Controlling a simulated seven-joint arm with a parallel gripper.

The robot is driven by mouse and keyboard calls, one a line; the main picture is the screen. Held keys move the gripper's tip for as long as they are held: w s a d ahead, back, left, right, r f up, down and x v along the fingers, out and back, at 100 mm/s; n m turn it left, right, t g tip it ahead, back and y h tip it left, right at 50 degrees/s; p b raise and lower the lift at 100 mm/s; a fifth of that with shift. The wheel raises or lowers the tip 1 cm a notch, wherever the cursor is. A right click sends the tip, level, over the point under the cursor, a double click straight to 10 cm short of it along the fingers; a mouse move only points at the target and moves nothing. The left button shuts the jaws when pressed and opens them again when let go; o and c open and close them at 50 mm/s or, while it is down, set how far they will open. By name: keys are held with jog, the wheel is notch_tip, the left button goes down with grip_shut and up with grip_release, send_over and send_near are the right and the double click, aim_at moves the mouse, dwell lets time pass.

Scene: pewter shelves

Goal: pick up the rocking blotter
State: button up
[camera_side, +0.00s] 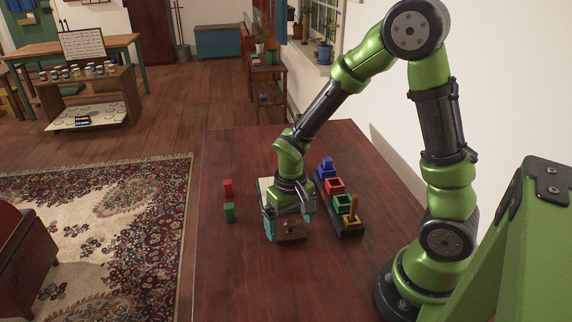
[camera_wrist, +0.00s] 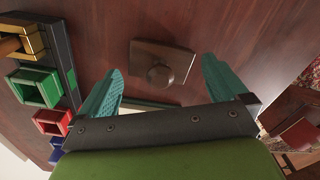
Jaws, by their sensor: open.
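The rocking blotter (camera_wrist: 180,57) is a brown wooden block with a round knob on top. In the wrist view it lies ahead, between my two teal fingertips and a little beyond them, apart from both. In the side view the blotter (camera_side: 292,238) sits on the dark red table (camera_side: 240,275), just below and in front of my gripper (camera_side: 290,222). My gripper points down and is open, with nothing between its fingers. In the wrist view my gripper (camera_wrist: 162,68) has one finger towards each side of the blotter. The blotter's underside is hidden.
A dark tray (camera_side: 347,234) with blue, red, green and yellow holders stands close on the right; a wooden handle rises from the yellow one. A red block (camera_side: 228,187) and green block (camera_side: 229,212) stand left. A pale flat item (camera_side: 264,187) lies partly behind my gripper. The front table is clear.

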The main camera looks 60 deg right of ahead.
aim_at(290, 221)
notch_tip(290, 221, down, 2)
jog(key=shift+f, duration=0.1)
jog(key=c, duration=0.8)
jog(key=shift+o, duration=0.2)
jog(key=shift+r, duration=0.2)
notch_tip(290, 221, up, 10)
jog(key=shift+f, duration=0.1)
